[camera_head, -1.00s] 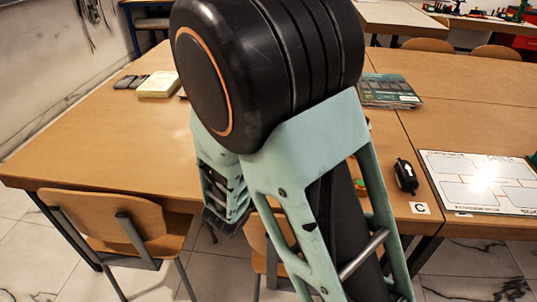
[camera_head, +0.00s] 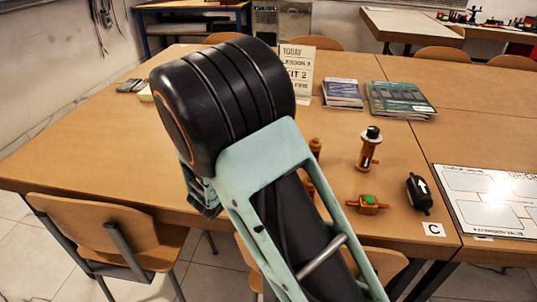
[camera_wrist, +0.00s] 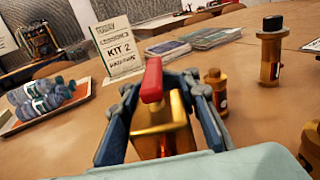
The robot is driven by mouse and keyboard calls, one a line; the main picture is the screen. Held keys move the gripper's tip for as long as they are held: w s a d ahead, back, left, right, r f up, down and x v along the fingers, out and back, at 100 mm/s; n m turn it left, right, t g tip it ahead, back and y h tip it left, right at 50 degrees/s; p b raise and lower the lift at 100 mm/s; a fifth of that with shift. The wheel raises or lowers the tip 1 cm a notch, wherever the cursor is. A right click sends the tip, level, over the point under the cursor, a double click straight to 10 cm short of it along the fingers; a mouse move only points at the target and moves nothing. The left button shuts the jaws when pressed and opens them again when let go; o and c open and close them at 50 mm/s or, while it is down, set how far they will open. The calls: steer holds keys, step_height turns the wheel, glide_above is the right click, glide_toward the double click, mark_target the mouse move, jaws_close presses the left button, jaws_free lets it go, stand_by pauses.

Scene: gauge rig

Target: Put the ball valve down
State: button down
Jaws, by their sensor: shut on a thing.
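My gripper (camera_wrist: 162,88) is shut on the ball valve (camera_wrist: 165,122), a brass body with a red lever (camera_wrist: 152,80) on top. In the wrist view it sits between my two blue-grey fingers, with the brown table (camera_wrist: 240,130) behind it. I cannot tell whether it touches the table. In the head view my arm hides the valve and the fingertips.
A brass fitting with a black cap (camera_head: 368,148), a green-topped brass part (camera_head: 367,204), a black part with a white arrow (camera_head: 419,193) and a diagram board (camera_head: 490,195) are right of my arm. A bottle tray (camera_wrist: 22,124) stands left in the wrist view.

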steer(key=f, duration=0.1)
steer(key=w+a+f, duration=0.1)
steer(key=w+f, duration=0.1)
steer(key=shift+a+f+b, duration=0.1)
steer(key=shift+a+b, duration=0.25)
steer(key=shift+a, duration=0.05)
steer(key=shift+w+a+f+b, duration=0.15)
steer(key=shift+f+b, duration=0.1)
steer(key=shift+f, duration=0.7)
steer(key=shift+w+a+f+b, duration=0.1)
steer(key=shift+f+b, duration=0.15)
steer(key=shift+f, duration=0.65)
steer(key=shift+f, duration=0.2)
steer(key=c, duration=1.5)
jaws_free()
steer(key=shift+o, duration=0.2)
